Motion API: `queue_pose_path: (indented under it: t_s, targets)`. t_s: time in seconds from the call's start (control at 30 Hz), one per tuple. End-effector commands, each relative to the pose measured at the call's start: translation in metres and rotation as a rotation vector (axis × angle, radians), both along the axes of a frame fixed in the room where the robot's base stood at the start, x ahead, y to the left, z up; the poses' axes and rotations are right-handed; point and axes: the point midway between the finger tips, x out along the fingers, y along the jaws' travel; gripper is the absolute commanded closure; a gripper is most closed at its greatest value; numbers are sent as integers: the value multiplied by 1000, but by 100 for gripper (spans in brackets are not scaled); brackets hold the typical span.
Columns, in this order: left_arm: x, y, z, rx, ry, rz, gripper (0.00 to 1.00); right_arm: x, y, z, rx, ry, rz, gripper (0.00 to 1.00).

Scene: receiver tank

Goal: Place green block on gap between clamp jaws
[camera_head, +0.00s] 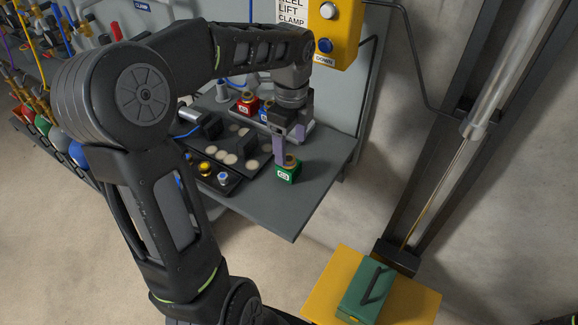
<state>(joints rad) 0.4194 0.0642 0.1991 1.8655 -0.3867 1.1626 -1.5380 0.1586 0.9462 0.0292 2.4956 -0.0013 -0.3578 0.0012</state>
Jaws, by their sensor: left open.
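The green block (288,174) has a white label and a brass-coloured top. It stands upright on the grey bench near its right front edge. My left gripper (290,147) points down right at the block, jaws open. My left arm partly hides this area. My right gripper is not in view.
A red block (247,103) and a blue block stand behind the gripper. A yellow control box (334,32) hangs above. The grey bench (292,215) is bare at its front right. A green case (366,293) sits on a yellow platform lower right.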

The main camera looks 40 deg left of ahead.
Motion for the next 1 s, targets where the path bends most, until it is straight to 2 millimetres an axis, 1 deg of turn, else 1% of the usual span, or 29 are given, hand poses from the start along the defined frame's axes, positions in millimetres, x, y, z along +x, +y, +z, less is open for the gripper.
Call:
queue_pose_path:
  t_s: [0.13,0.33,0.63,0.73,0.87,1.0]
  targets:
    - [0,0,-5,0,2,1,29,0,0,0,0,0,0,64]
    - [-1,1,-25,1,1,2,29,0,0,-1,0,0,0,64]
    - [0,1,-27,1,0,2,29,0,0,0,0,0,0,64]
    - [-1,1,-31,0,2,3,29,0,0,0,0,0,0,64]
    - [-3,2,-47,-1,3,3,29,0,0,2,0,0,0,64]
    - [-4,3,-68,0,3,3,29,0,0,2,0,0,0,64]
